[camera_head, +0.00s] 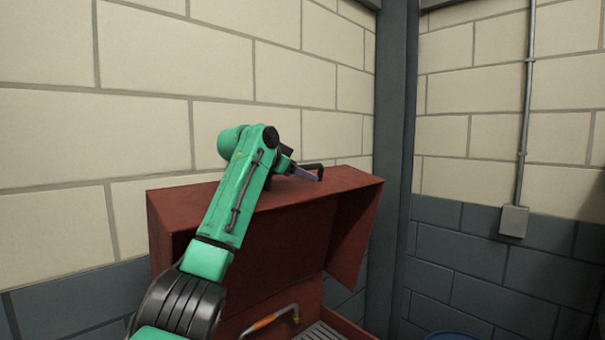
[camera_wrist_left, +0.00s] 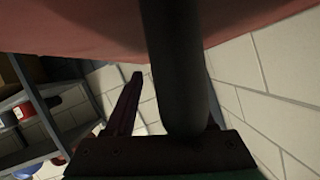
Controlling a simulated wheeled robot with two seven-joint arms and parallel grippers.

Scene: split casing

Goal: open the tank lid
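The dark red tank lid (camera_head: 350,192) stands raised, tilted up above the red tank (camera_head: 345,322), with its hollow underside facing out. A black bar handle (camera_head: 320,167) is on the lid's top. My left gripper (camera_head: 307,174) is at this handle, its arm reaching over the lid. In the left wrist view the dark handle (camera_wrist_left: 170,60) runs between the fingers, with the red lid (camera_wrist_left: 80,25) above. A gap shows between the left finger and the handle, so the gripper looks open around it. The other finger is mostly hidden. My right gripper is out of view.
A curved bar with an orange grip (camera_head: 268,320) and a grey slatted grate (camera_head: 320,332) show at the tank's opening. A block wall (camera_head: 150,140) is close behind, and a dark column (camera_head: 395,150) stands right of the lid. A blue round object (camera_head: 452,336) is at bottom right.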

